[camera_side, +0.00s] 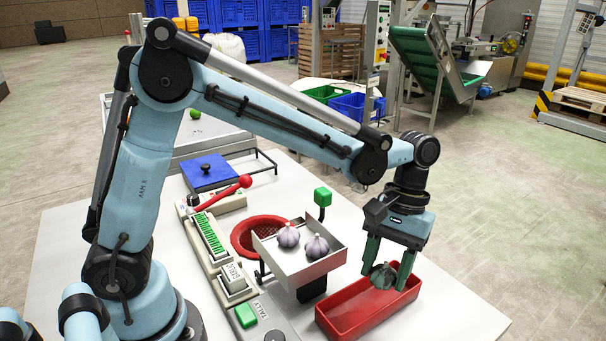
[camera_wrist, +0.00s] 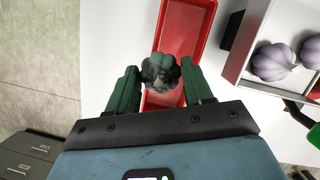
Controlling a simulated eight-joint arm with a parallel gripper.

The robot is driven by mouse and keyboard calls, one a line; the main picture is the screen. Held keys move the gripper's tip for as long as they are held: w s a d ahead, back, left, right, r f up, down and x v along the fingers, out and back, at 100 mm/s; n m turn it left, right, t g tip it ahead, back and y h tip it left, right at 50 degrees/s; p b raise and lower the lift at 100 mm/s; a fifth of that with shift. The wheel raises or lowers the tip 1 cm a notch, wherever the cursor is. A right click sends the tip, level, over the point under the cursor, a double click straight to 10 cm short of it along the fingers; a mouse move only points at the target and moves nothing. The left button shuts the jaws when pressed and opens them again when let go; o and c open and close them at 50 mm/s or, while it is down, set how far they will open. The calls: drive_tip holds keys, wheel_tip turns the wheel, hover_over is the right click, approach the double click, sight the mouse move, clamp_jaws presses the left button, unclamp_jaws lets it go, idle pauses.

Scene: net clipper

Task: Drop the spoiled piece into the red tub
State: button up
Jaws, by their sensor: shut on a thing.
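The spoiled piece (camera_side: 383,275) is a dark, grey-green mottled garlic bulb. My gripper (camera_side: 388,272) is shut on it, with one green finger on each side. The red tub (camera_side: 345,326) is a long open box on the table, directly below the gripper in the side view. In the wrist view the bulb (camera_wrist: 161,71) sits between the fingertips (camera_wrist: 161,78), and the red tub (camera_wrist: 187,22) shows behind and around it. The bulb appears to be over the tub opening; its exact height above the floor of the tub cannot be told.
A white tray (camera_side: 290,272) with two pale purple garlic bulbs (camera_side: 302,241) stands left of the tub. Behind it is a red round mesh basket (camera_side: 246,238). A panel with a red lever (camera_side: 228,191) and green buttons (camera_side: 246,315) lies further left. The table's right front is clear.

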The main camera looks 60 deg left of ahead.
drive_tip(key=o, duration=1.1)
drive_tip(key=shift+r, duration=0.1)
drive_tip(key=v, duration=1.2)
drive_tip(key=shift+a, duration=0.1)
drive_tip(key=s+a+f+m+t, duration=0.1)
drive_tip(key=s+a+f+t, duration=0.1)
drive_tip(key=s+a+t, duration=0.1)
drive_tip(key=s+a+f+m+t, duration=0.1)
drive_tip(key=s+a+f+t, duration=0.1)
drive_tip(key=s+a+t, duration=0.1)
drive_tip(key=s+a+f+m+t+y, duration=0.1)
drive_tip(key=s+a+f+m+t, duration=0.1)
drive_tip(key=a, duration=0.3)
drive_tip(key=shift+s+a+t, duration=0.3)
drive_tip(key=shift+s+t, duration=0.35)
drive_tip(key=shift+t, duration=0.15)
drive_tip(key=shift+s+a+f+m+t, duration=0.3)
drive_tip(key=shift+f+t, duration=0.1)
drive_tip(key=shift+f, duration=0.1)
